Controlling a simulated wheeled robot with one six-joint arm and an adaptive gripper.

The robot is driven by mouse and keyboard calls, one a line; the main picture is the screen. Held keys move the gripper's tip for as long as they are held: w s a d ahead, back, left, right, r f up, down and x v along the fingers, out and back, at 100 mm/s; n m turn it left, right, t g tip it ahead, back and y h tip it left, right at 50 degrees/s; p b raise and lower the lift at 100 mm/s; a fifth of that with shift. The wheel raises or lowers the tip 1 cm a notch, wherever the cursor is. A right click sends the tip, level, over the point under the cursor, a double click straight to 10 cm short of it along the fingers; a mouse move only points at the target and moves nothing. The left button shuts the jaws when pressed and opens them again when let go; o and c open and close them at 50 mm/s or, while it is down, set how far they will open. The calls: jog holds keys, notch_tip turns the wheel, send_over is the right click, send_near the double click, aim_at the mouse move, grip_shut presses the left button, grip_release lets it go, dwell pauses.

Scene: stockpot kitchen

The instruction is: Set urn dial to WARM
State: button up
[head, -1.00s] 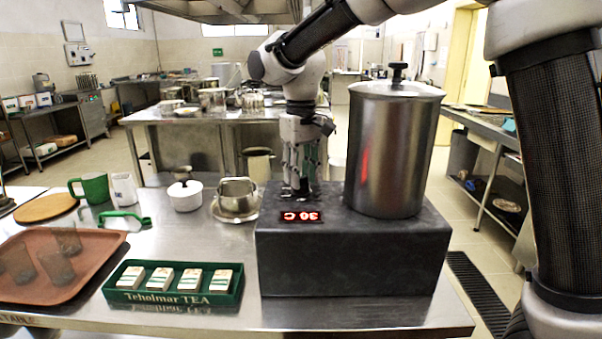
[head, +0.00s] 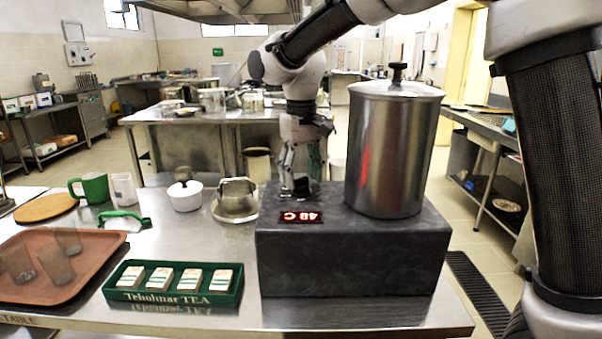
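The urn is a tall steel cylinder (head: 388,150) with a black-knobbed lid, standing on a dark grey box base (head: 350,262). A small red lit display (head: 301,217) on the base's top looks turned around and seems to read about 40 C. My gripper (head: 297,188) points down at the base's top, left of the cylinder and just behind the display. Its fingertips are close about the small dark dial, which they mostly hide. The dial's marks, WARM included, cannot be read.
The counter just in front of the base is clear.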

notch_tip(320, 180, up, 12)
dwell(0.6)
